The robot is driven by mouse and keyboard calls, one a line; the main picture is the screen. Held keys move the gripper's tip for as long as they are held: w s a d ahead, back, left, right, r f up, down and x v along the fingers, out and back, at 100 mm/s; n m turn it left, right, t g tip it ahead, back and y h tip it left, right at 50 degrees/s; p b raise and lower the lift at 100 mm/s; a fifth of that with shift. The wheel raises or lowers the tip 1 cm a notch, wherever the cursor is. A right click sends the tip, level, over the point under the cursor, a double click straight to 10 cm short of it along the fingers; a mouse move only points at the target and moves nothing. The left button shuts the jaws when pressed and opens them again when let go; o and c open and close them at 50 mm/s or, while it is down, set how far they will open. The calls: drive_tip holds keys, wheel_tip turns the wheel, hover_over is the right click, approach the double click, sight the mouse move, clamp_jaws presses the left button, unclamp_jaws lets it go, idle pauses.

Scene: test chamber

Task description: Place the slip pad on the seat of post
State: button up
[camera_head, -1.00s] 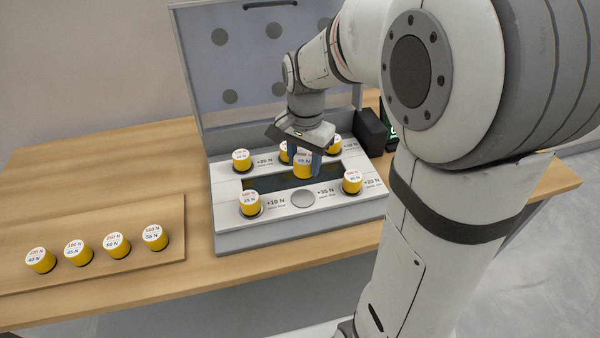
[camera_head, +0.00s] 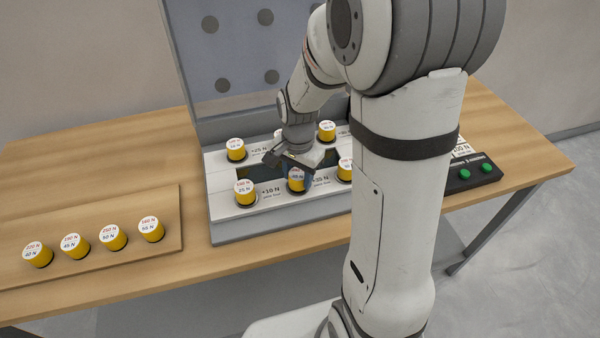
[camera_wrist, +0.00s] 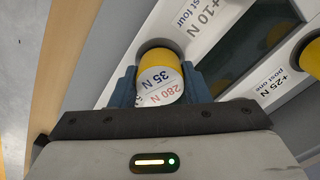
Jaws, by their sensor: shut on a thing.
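My gripper (camera_head: 297,180) is shut on a yellow cylindrical pad (camera_head: 297,184) with a white top. In the wrist view the pad (camera_wrist: 160,80) sits upright between the blue fingers (camera_wrist: 160,84), its label reading 280 N and 35 N. It stands at the front middle place of the grey case panel (camera_head: 222,200), between the pads at the front left (camera_head: 245,192) and front right (camera_head: 345,170), level with them by eye. The seat below is hidden by the pad and fingers, so I cannot tell whether they touch.
Several similar pads (camera_head: 113,238) stand on a wooden board (camera_head: 60,275) at the left. Pads also stand at the panel's back (camera_head: 236,150) and (camera_head: 327,131). The open lid (camera_head: 235,60) rises behind. A black box with green buttons (camera_head: 475,173) is at right.

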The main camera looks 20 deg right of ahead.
sight(298, 174)
drive_tip(key=shift+f, duration=0.2)
drive_tip(key=o, duration=1)
drive_tip(key=shift+o, duration=0.2)
wheel_tip(298, 174, up, 12)
drive_tip(key=s+r+n+t, duration=0.2)
drive_tip(key=s+n, duration=0.7)
drive_tip(key=s, duration=0.5)
drive_tip(key=shift+d+n+t, duration=0.3)
drive_tip(key=shift+n+t, duration=0.1)
drive_tip(key=shift+t, duration=0.1)
drive_tip(key=shift+s, duration=0.1)
